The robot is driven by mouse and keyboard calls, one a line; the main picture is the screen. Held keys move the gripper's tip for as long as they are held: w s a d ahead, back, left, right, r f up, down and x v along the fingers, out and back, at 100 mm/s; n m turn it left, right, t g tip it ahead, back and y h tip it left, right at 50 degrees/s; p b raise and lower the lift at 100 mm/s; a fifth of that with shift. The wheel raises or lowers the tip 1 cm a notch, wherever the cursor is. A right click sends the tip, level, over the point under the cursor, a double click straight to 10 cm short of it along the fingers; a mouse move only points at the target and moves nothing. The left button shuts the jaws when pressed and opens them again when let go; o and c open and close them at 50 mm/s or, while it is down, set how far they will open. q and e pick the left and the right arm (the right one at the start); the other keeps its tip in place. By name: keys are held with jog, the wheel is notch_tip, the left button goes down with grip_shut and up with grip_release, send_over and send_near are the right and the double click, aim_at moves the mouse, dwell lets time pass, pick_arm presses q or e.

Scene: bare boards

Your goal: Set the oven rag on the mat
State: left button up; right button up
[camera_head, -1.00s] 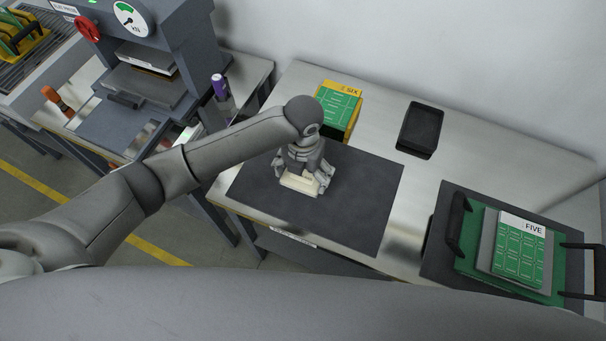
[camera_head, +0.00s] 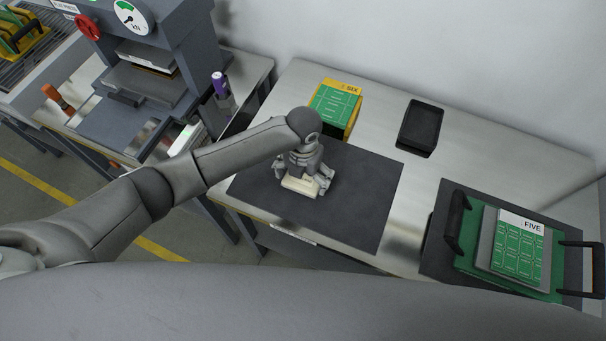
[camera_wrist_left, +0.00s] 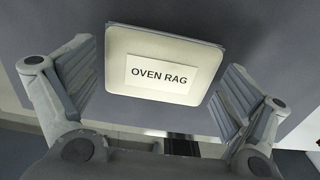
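The oven rag (camera_head: 300,188) is a cream, block-like piece on the dark mat (camera_head: 360,200), near the mat's left half. In the left wrist view the rag (camera_wrist_left: 163,92) shows its white label reading "OVEN RAG", over the dark mat surface. My left gripper (camera_head: 303,178) is over the rag. In the left wrist view my left gripper (camera_wrist_left: 160,92) has its fingers spread on both sides of the rag, with gaps beside it. The rag appears to lie on the mat. My right gripper is not in view.
A yellow and green box marked SIX (camera_head: 338,108) stands behind the mat. A black tray (camera_head: 420,128) lies at the back. A green stack marked FIVE (camera_head: 520,250) sits on a dark pad at right. A grey press (camera_head: 150,75) stands at left.

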aim_at(304, 179)
pick_arm(q)
jog(key=shift+r, duration=0.1)
jog(key=shift+r, duration=0.25)
notch_tip(304, 179, up, 12)
jog(key=b, duration=0.1)
jog(key=shift+f, duration=0.15)
jog(key=shift+s+d, duration=0.1)
dwell(0.5)
